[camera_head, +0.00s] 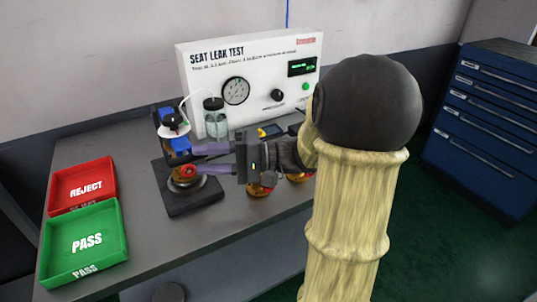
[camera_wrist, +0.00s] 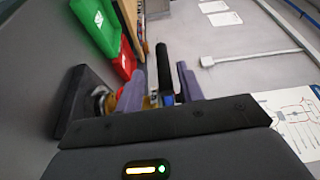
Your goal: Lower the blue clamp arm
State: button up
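The test fixture stands on a dark base plate (camera_head: 190,203) on the bench. Its blue clamp arm (camera_head: 180,144) shows above a gold and red valve (camera_head: 183,178), partly hidden by my fingers. A black and white round part (camera_head: 174,124) sits at its top. My gripper (camera_head: 194,161) reaches in from the right, with its purple fingers apart beside the blue part. In the wrist view, my gripper (camera_wrist: 161,72) is open, with a black bar (camera_wrist: 163,65) and small blue parts between the fingers. I cannot tell whether a finger touches them.
The white seat leak test panel (camera_head: 245,75) stands behind the fixture, with a clear jar (camera_head: 215,120) in front. A red reject tray (camera_head: 83,187) and green pass tray (camera_head: 85,243) are at left. A blue drawer cabinet (camera_head: 490,120) is at right.

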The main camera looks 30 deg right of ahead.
jog(key=v, duration=1.3)
jog(key=shift+p, duration=0.45)
jog(key=shift+w, duration=0.15)
